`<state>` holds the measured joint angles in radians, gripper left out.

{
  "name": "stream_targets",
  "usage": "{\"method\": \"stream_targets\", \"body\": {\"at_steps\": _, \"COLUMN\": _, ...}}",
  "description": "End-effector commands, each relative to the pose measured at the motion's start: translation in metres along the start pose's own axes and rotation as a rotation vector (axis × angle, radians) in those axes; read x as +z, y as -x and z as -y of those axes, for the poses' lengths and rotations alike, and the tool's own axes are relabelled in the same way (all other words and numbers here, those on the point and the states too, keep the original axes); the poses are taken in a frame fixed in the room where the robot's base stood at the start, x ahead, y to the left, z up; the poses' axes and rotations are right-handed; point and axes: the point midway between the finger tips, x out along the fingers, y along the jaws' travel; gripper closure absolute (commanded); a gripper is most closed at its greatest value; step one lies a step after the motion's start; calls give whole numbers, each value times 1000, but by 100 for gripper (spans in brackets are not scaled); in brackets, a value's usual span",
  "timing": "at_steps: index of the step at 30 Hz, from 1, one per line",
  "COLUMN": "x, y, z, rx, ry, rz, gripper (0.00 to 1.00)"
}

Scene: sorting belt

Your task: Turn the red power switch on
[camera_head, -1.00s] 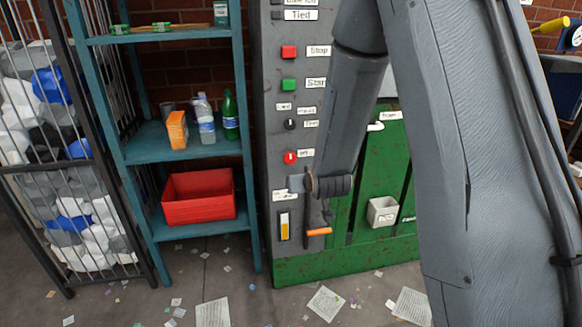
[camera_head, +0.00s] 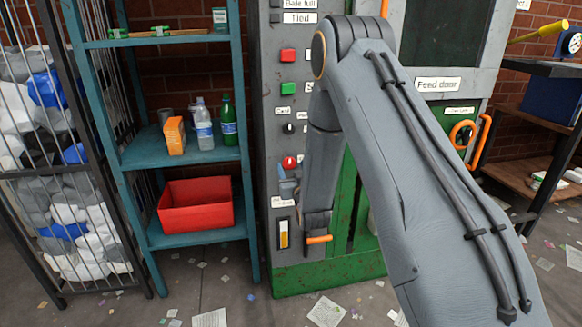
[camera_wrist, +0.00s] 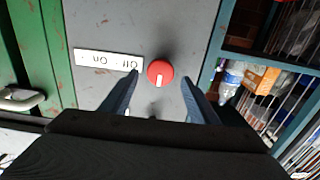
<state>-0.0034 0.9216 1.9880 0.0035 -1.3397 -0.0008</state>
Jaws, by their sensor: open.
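The red power switch is a round red knob (camera_wrist: 160,73) with a white mark, on the grey machine panel (camera_wrist: 182,25). In the wrist view the mark runs roughly up and down, on the knob's lower half. An upside-down "Off - On" label (camera_wrist: 108,60) lies beside the knob. In the head view the same knob (camera_head: 289,162) shows just left of my forearm, which covers its label. My gripper (camera_wrist: 160,82) is open, with a finger on each side of the knob in the wrist view. I cannot tell whether either finger touches it.
A teal shelf (camera_head: 185,150) stands left of the panel with bottles, an orange box and a red bin (camera_head: 196,205). A green start button (camera_head: 288,88) and red stop button (camera_head: 288,56) sit above the knob. Loose papers lie on the floor.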

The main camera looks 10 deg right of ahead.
Motion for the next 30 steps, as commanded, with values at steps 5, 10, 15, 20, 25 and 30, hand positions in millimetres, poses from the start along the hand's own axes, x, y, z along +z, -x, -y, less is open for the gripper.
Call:
{"method": "stream_targets", "body": {"at_steps": 5, "x": 0, "y": -16, "z": 0, "rx": 0, "ry": 0, "rz": 1, "gripper": 45}}
{"method": "stream_targets", "body": {"at_steps": 10, "x": 0, "y": -19, "z": 0, "rx": 0, "ry": 0, "rz": 1, "gripper": 45}}
{"method": "stream_targets", "body": {"at_steps": 15, "x": 0, "y": -19, "z": 0, "rx": 0, "ry": 0, "rz": 1, "gripper": 48}}
{"method": "stream_targets", "body": {"at_steps": 20, "x": 0, "y": -19, "z": 0, "rx": 0, "ry": 0, "rz": 1, "gripper": 75}}
{"method": "stream_targets", "body": {"at_steps": 25, "x": 0, "y": -19, "z": 0, "rx": 0, "ry": -2, "rz": 1, "gripper": 85}}
{"method": "stream_targets", "body": {"at_steps": 30, "x": 0, "y": -19, "z": 0, "rx": 0, "ry": -26, "rz": 1, "gripper": 85}}
